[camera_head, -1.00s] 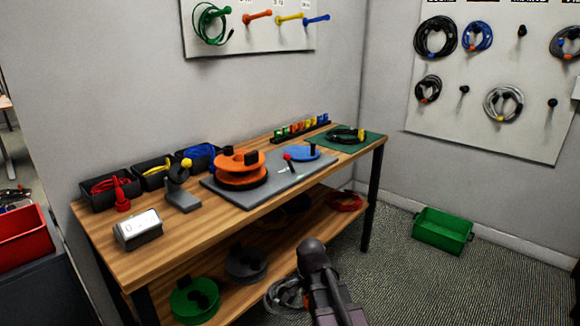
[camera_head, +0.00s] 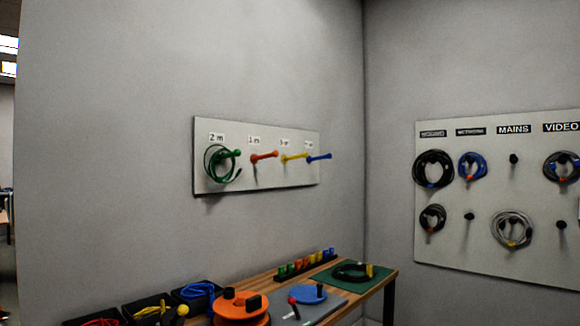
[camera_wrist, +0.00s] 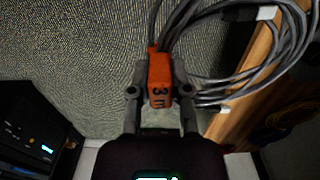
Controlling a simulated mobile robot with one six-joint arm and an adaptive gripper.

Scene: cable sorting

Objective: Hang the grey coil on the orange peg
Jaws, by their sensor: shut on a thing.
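The orange peg (camera_head: 265,156) sticks out from a white board on the wall in the head view, between a green peg and a yellow peg. It looks bare. My gripper (camera_wrist: 159,76) shows only in the wrist view, shut on the orange tag (camera_wrist: 160,92) of the grey coil (camera_wrist: 222,82). The tag is marked "3 m". The coil's loops spread up and right from the tag, partly cut off by the frame edge.
A green coil (camera_head: 217,166) hangs on the green peg. The yellow peg (camera_head: 293,157) and blue peg (camera_head: 319,157) look bare. Below the board is a wooden bench with bins, an orange reel (camera_head: 240,303) and a green mat. Another board (camera_head: 487,258) with several coils is at right.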

